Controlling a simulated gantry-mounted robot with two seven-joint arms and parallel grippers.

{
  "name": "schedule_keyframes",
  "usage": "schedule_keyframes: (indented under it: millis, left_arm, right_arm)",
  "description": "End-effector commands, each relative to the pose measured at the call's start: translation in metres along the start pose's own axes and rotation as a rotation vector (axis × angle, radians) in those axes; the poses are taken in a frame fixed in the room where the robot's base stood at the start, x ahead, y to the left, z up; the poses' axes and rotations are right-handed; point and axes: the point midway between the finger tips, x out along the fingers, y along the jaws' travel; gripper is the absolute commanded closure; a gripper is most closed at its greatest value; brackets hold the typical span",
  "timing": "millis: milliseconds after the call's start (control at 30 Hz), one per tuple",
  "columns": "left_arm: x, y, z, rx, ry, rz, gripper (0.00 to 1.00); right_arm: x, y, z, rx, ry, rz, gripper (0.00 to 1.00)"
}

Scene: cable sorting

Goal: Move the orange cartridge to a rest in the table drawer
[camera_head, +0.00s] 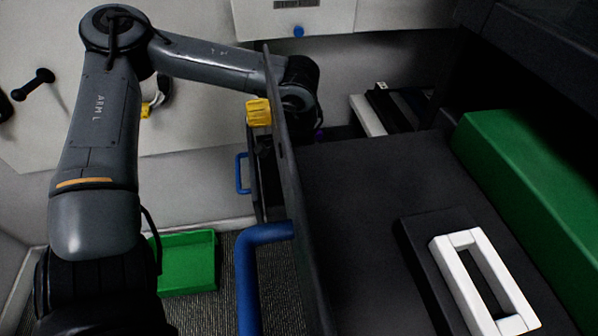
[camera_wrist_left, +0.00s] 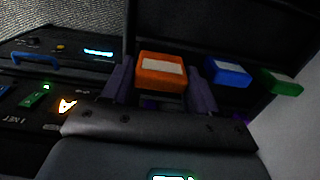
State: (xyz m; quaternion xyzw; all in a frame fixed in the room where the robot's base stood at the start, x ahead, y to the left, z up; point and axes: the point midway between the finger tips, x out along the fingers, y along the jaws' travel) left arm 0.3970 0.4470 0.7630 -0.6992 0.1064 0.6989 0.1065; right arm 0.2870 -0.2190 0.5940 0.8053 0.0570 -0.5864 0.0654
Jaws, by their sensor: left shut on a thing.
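The orange cartridge (camera_wrist_left: 160,72), with a pale label on top, sits between the two purple-grey fingers of my left gripper (camera_wrist_left: 161,80) in the left wrist view. The gripper is shut on it. In the head view my left arm reaches across from the left, and its fingers and the cartridge are hidden behind a tall dark panel (camera_head: 287,175). A large blue handle (camera_head: 262,236) is fixed to this panel, and a smaller blue handle (camera_head: 241,173) shows farther back. I cannot tell which of these belongs to the table drawer. My right gripper is not in view.
A blue cartridge (camera_wrist_left: 227,71) and a green cartridge (camera_wrist_left: 281,82) are right of the held one. A yellow block (camera_head: 258,112) is near my left wrist. A white frame (camera_head: 466,290) lies on the dark surface (camera_head: 365,210). A green bin (camera_head: 188,262) is on the floor.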

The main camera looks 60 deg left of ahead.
Motion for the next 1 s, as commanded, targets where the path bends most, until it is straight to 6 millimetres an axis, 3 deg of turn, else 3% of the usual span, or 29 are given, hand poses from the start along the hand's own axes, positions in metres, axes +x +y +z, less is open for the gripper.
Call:
schedule_keyframes:
  millis: [1000]
  left_arm:
    - [0.0091, 0.0001, -0.0004, 0.0, 0.0, 0.0, 0.71]
  right_arm:
    - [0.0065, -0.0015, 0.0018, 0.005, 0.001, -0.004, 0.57]
